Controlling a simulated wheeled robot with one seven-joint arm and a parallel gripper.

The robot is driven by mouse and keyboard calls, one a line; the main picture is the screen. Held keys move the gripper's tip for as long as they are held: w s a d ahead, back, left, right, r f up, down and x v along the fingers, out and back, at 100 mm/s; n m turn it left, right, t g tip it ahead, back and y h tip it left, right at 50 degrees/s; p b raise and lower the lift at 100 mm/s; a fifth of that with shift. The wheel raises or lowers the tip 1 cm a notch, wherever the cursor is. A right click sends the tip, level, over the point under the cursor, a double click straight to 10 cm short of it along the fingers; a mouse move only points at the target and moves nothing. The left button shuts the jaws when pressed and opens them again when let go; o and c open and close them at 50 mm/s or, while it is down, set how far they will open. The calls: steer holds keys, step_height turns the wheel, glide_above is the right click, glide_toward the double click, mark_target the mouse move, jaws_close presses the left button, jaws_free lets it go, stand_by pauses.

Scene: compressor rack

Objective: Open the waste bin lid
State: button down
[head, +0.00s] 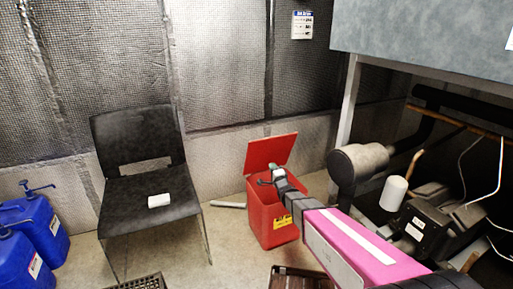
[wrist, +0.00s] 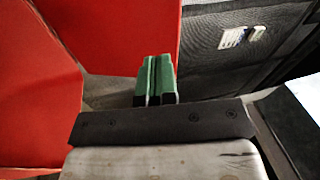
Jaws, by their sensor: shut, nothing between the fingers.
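The red waste bin (head: 264,214) stands on the floor near the middle of the head view, with a yellow label low on its front. Its red lid (head: 270,150) is raised and tilted up at the back, leaving a gap over the bin's rim. My gripper (head: 266,182) is at the bin's opening, below and in front of the raised lid. In the wrist view my gripper's green fingers (wrist: 155,75) are together and hold nothing. Red panels show beside and behind them, the lid (wrist: 112,30) among them. I cannot tell whether the fingers touch the lid.
A black chair (head: 150,190) with a white box (head: 159,201) on it stands left of the bin. Blue jugs (head: 40,232) are at the far left. The compressor machinery (head: 425,220) and its frame crowd the right.

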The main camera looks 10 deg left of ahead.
steer(key=a+y, duration=0.2)
steer(key=a, duration=0.1)
glide_toward(255, 142)
steer(key=x, duration=0.7)
steer(key=shift+w+a+f, duration=0.1)
steer(key=shift+w+a, duration=0.15)
steer(key=x, duration=0.7)
steer(key=shift+w+g, duration=0.25)
steer(key=shift+g, duration=0.15)
steer(key=shift+s+a, duration=0.15)
